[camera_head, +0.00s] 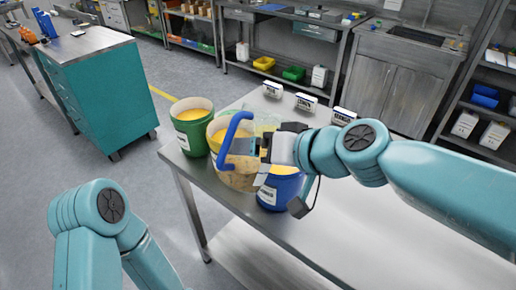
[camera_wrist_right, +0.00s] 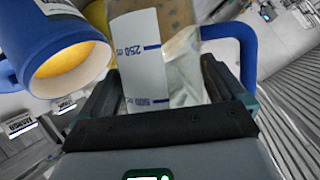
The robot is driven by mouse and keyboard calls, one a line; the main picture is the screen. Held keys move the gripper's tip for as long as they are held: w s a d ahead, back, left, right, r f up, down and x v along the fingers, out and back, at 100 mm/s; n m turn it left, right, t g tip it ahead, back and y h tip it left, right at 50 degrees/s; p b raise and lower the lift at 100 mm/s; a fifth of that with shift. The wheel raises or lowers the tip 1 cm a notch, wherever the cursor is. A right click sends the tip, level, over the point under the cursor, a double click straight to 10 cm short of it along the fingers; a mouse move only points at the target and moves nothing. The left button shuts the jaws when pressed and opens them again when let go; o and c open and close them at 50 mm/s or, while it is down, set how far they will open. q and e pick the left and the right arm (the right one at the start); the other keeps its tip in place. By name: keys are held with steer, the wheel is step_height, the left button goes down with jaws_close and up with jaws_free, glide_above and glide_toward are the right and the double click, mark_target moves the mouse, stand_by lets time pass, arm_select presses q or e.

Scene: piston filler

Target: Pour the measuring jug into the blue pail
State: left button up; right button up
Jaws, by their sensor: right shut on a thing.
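The measuring jug (camera_head: 238,173) is clear, with a blue handle (camera_head: 230,130) on its left side. My right gripper (camera_head: 270,152) is shut on the jug's body and holds it above the table, in front of the yellow pail (camera_head: 217,127). In the right wrist view the jug (camera_wrist_right: 150,55) sits between the fingers, its blue scale marks showing. The blue pail (camera_head: 279,190) stands on the table just right of the jug, partly hidden by my right gripper. Its open top with yellow contents shows in the right wrist view (camera_wrist_right: 55,50). I cannot tell the jug's exact tilt. My left gripper is out of view.
A green pail (camera_head: 192,133) with yellow contents stands at the steel table's (camera_head: 350,232) left edge. Several small label stands (camera_head: 307,102) line the back. The table is clear at the front right. A teal cabinet (camera_head: 100,97) stands left across the floor.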

steer(key=shift+w+d+f+m+g+y, duration=0.2)
steer(key=shift+w+f+m+g+y, duration=0.2)
steer(key=shift+f+m+g, duration=0.15)
steer(key=shift+r+p, duration=0.15)
steer(key=shift+p, duration=0.15)
steer(key=shift+w+d+r+m+g+y+p, duration=0.15)
steer(key=shift+w+d+m+g+y+p, duration=0.3)
steer(key=shift+m+p, duration=0.7)
steer(key=shift+w+d+m+g+y, duration=0.2)
steer(key=shift+w+m+g+y, duration=0.2)
steer(key=shift+m+g+y, duration=0.55)
steer(key=shift+w+d+m+g+y+p, duration=0.25)
steer(key=shift+w+m+y+p, duration=0.2)
steer(key=shift+m, duration=0.3)
steer(key=shift+w+d+m+y, duration=0.1)
steer(key=shift+m+y, duration=0.25)
steer(key=shift+m, duration=0.15)
steer(key=shift+w+d+m+g, duration=0.15)
steer(key=shift+w+m+g, duration=0.15)
steer(key=shift+m, duration=0.1)
steer(key=shift+s+g+y, duration=0.3)
